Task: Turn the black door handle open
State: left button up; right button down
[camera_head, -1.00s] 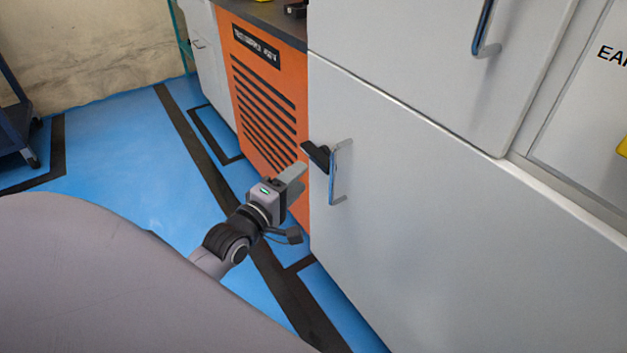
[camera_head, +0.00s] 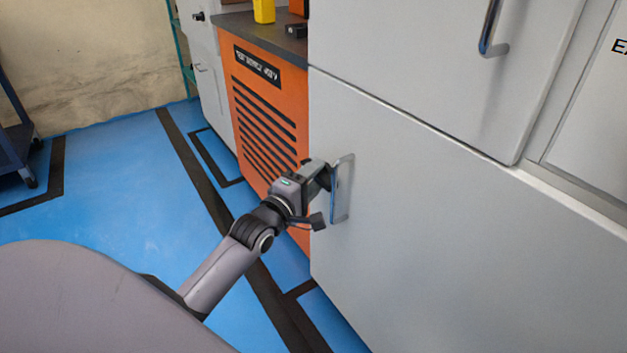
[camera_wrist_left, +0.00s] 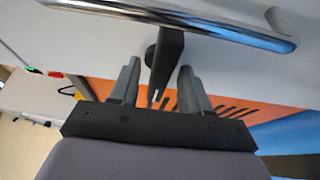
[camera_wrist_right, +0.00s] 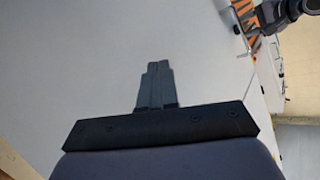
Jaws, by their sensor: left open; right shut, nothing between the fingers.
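The black door handle (camera_head: 325,179) is on the lower white door, beside the chrome pull handle (camera_head: 336,195), and my left gripper partly hides it in the head view. My left gripper (camera_head: 318,170) is open at the black handle. In the left wrist view, the black handle (camera_wrist_left: 170,52) extends between the two spread fingers of my left gripper (camera_wrist_left: 159,68), with a visible gap on each side. My right gripper (camera_wrist_right: 158,66) is shut and empty in front of a plain pale surface. It is not in the head view.
The chrome pull handle (camera_wrist_left: 190,18) crosses just beyond the left fingertips. A second chrome handle (camera_head: 490,28) is on the upper white door. The orange louvred panel (camera_head: 262,115) stands left of the door. Blue floor (camera_head: 110,170) is open at left.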

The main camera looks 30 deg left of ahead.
pick_arm(q)
jog(key=c, duration=0.7)
